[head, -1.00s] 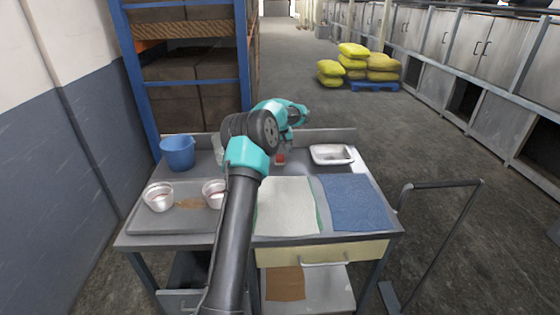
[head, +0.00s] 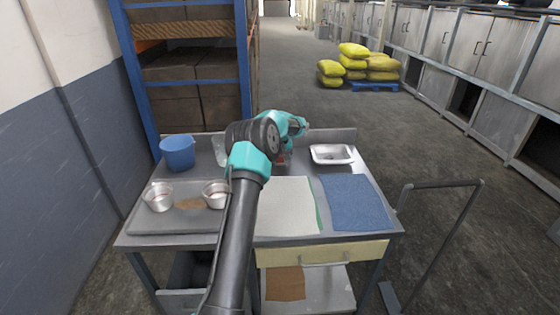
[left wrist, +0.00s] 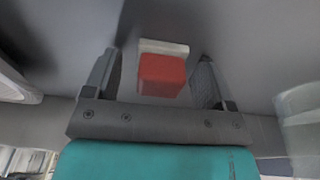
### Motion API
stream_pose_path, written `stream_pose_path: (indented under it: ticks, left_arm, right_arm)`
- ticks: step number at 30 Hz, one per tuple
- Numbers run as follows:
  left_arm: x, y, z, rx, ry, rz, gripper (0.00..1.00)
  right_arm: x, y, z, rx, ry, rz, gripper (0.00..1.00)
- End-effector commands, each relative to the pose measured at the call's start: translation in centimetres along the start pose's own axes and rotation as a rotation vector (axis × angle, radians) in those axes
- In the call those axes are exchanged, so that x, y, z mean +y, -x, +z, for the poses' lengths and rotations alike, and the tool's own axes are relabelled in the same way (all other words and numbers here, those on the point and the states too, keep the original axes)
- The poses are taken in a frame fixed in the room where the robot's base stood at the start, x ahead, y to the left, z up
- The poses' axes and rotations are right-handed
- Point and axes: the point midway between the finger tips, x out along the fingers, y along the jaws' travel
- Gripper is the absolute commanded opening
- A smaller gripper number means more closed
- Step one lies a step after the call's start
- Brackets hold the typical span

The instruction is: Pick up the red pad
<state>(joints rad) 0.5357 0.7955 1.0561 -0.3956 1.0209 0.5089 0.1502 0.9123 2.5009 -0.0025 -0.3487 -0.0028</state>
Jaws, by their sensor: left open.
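The red pad (left wrist: 162,76) shows in the left wrist view as a small red block with a pale strip along one edge, on the grey tabletop. It lies between the two fingers of my left gripper (left wrist: 157,64), which is open with a gap on both sides of the pad. In the head view a sliver of the pad (head: 282,160) shows at the back middle of the table, mostly hidden by my left arm and gripper. I cannot tell how far the fingertips are above the table. My right gripper is not in view.
A blue bucket (head: 178,153) and a clear container (head: 219,150) stand left of the arm. A white tray (head: 333,154) stands to the right. Two metal cups sit on a grey tray (head: 150,221) in front. A pale mat (head: 288,207) and blue cloth (head: 355,203) lie at the front.

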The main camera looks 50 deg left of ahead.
Motion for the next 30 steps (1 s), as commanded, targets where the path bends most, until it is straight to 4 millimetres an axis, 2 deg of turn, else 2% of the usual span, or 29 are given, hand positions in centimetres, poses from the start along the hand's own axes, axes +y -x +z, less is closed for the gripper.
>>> stream_pose_path:
  ticks: [5, 22, 30]
  left_arm:
    - [0.01, 0.03, -0.01, 0.0, 0.0, 0.0, 0.78]
    - [0.01, 0.04, -0.01, 0.0, 0.0, 0.0, 0.24]
    - [0.02, 0.13, -0.03, 0.001, 0.0, 0.0, 0.24]
  right_arm:
    - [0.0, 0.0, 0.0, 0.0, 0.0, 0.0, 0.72]
    - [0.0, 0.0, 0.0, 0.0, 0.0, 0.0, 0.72]
    - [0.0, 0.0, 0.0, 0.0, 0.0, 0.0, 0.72]
